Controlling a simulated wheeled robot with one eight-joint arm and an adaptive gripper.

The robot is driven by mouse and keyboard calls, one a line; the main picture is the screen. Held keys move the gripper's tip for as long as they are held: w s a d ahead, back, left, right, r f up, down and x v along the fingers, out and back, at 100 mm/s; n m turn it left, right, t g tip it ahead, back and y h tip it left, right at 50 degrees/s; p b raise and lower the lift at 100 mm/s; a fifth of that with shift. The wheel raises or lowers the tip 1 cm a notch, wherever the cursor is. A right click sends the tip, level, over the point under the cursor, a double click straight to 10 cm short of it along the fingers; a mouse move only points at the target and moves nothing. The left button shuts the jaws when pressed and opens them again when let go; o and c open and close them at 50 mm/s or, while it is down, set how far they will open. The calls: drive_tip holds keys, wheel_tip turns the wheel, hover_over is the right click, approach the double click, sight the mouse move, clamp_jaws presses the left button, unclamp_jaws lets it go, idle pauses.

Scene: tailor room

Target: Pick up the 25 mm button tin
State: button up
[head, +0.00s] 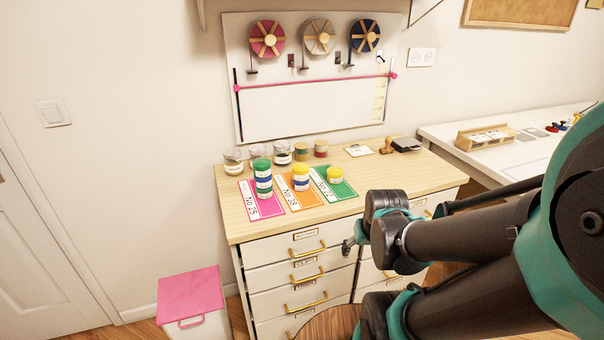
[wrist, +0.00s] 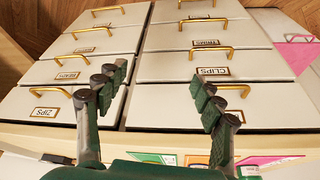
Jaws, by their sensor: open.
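In the head view, several tins stand on coloured cards on the wooden cabinet top. A tall stack with green and blue bands (head: 262,178) is on the pink card marked No 25 (head: 262,208). A yellow-topped stack (head: 300,177) is on the orange card (head: 299,198), and a low yellow tin (head: 335,175) on the green card (head: 347,187). The tin labels are too small to read, so I cannot tell which is the 25 mm one. My gripper (wrist: 158,76) is open and empty, in front of the cabinet drawers; my arm mostly hides it in the head view.
Glass jars (head: 233,161) line the cabinet's back left. A stamp (head: 386,146) and black pad (head: 406,145) are at the back right. Drawers with brass handles (wrist: 212,87) face my gripper. A pink-lidded bin (head: 189,293) stands at left; a white table (head: 500,140) at right.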

drive_tip(key=shift+o, duration=0.5)
drive_tip(key=w+a+r+n, duration=0.2)
drive_tip(key=w+r+n, duration=0.2)
drive_tip(key=w+a+r+n, duration=0.2)
drive_tip(key=w+r+n, duration=0.2)
drive_tip(key=n, duration=0.1)
drive_tip(key=w+a+r+n+h, duration=0.1)
drive_tip(key=w+a+r+n, duration=0.1)
drive_tip(key=w+r+n, duration=0.2)
drive_tip(key=shift+w+a+g, duration=0.25)
drive_tip(key=shift+w+g, duration=0.15)
drive_tip(key=shift+w, duration=0.15)
drive_tip(key=w+a+r+n+h, duration=0.1)
drive_tip(key=w+a+r+n, duration=0.3)
drive_tip(key=a+r+n, duration=0.35)
drive_tip(key=w+a+r+n+h, duration=0.1)
drive_tip(key=w+a+r+n, duration=0.45)
drive_tip(key=r+n, duration=0.3)
hover_over(300, 167)
drive_tip(key=f, duration=1.1)
drive_tip(key=shift+s+a, duration=0.35)
drive_tip(key=shift+s, duration=0.05)
drive_tip(key=shift+s+a+x, duration=0.15)
drive_tip(key=shift+x, duration=1.35)
drive_tip(key=shift+s+a+x, duration=0.1)
drive_tip(key=shift+a+x, duration=0.05)
drive_tip(key=shift+x, duration=1.35)
drive_tip(key=shift+f, duration=0.2)
drive_tip(key=c, duration=1.3)
